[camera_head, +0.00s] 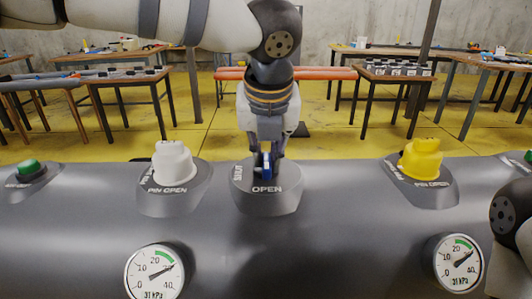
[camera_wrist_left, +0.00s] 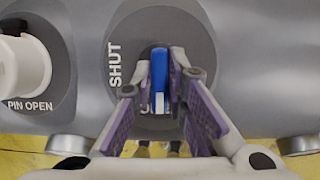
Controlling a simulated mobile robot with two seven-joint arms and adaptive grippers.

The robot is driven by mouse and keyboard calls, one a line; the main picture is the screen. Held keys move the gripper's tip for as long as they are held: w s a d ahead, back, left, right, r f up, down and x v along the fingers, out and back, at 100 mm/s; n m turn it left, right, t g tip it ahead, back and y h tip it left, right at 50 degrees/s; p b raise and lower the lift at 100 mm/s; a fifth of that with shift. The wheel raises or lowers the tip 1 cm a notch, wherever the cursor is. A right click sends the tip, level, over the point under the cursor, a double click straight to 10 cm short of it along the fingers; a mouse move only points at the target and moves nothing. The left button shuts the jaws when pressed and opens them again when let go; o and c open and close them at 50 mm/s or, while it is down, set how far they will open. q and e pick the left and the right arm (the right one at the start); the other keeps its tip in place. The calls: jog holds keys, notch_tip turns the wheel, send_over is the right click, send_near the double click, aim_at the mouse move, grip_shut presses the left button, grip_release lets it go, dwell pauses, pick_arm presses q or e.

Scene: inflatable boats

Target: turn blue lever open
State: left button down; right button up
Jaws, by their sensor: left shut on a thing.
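The blue lever (camera_head: 266,166) stands on a round grey plate (camera_head: 266,205) on the dark grey tube. The plate reads SHUT on its left side and OPEN on its front. My left gripper (camera_head: 265,155) reaches down from above with its fingers shut on the blue lever. In the left wrist view the lever (camera_wrist_left: 159,75) shows between the two purple-padded fingers (camera_wrist_left: 160,90). It points along the picture's vertical there, with SHUT to its left. The word under the lever is mostly hidden. My right gripper is not in view; only a piece of that arm shows at the right edge.
A white valve cap (camera_head: 173,163) stands left of the lever and a yellow one (camera_head: 420,160) right of it, both on plates marked PIN OPEN. Two gauges (camera_head: 154,272) (camera_head: 459,263) sit on the tube's front. A green button (camera_head: 29,168) is at far left. Tables stand behind.

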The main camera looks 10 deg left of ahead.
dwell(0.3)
pick_arm(q)
jog(key=c, duration=1.6)
grip_release()
jog(key=v, duration=1.2)
